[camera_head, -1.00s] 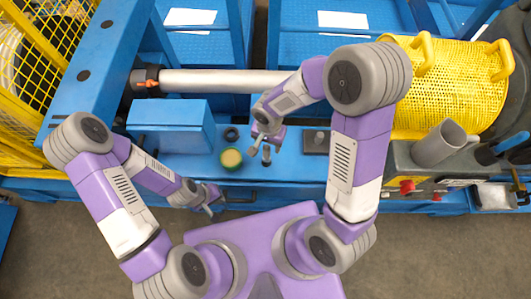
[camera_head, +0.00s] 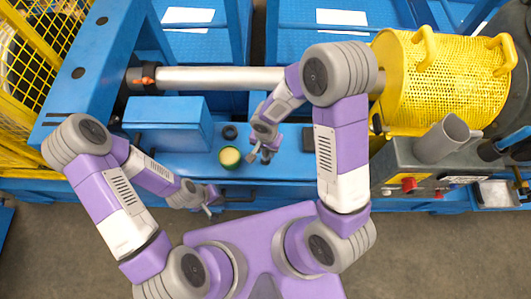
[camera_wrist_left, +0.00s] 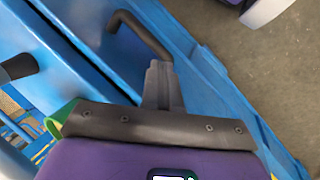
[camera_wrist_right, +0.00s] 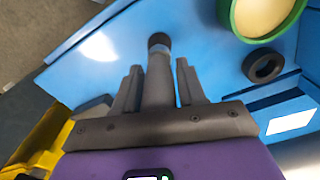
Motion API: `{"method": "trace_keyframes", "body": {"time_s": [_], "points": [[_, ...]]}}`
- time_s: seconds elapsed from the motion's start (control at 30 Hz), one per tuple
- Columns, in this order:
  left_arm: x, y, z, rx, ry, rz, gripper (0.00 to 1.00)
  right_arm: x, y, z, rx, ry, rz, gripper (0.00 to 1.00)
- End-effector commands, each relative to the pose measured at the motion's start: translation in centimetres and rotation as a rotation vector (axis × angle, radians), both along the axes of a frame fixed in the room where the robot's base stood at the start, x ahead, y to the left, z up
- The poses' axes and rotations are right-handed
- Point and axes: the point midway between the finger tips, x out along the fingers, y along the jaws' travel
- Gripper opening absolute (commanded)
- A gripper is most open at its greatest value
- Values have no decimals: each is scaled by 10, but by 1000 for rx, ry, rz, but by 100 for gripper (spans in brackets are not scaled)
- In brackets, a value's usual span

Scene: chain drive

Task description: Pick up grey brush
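A grey, round-shafted item with a dark end, which looks like the grey brush (camera_wrist_right: 158,82), lies between the fingers of my right gripper (camera_wrist_right: 159,85) in the right wrist view. Narrow gaps show between it and both fingers, so the gripper appears open around it. In the head view my right gripper (camera_head: 259,158) is low over the blue bench, just right of a round green-rimmed container (camera_head: 230,157), and mostly hides the brush. My left gripper (camera_head: 208,200) is at the bench's front edge; its fingers (camera_wrist_left: 162,85) are together and empty.
A black ring (camera_head: 230,132) lies behind the green-rimmed container. A blue box (camera_head: 167,123) stands to the left, with a silver bar (camera_head: 220,79) behind. A yellow mesh guard (camera_head: 440,82) and a grey cup (camera_head: 440,139) are at the right. A dark handle (camera_wrist_left: 140,33) is near my left gripper.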

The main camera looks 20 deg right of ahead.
Motion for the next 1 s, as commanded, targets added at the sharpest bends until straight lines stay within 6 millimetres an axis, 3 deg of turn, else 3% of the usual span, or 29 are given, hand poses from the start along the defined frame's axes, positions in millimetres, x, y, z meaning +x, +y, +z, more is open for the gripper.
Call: {"method": "trace_keyframes", "body": {"time_s": [0.03, 0.23, 0.27, 0.57, 1.0], "points": [[0, 0, 0, 0, 0, 0, 0, 0, 0, 0, 0, 0, 0, 32], [0, 0, 0, 0, 0, 0, 0, 0, 0, 0, 0, 0, 0, 1], [0, 0, 0, 0, 0, 0, 0, 0, 0, 0, 0, 0, 0, 0], [0, 0, 2, 0, 0, 0, 0, 0, 0, 7, 0, -1, 0, 0], [0, 0, 25, 0, 0, 0, 0, 1, 0, 88, 1, -3, 3, 0]]}}
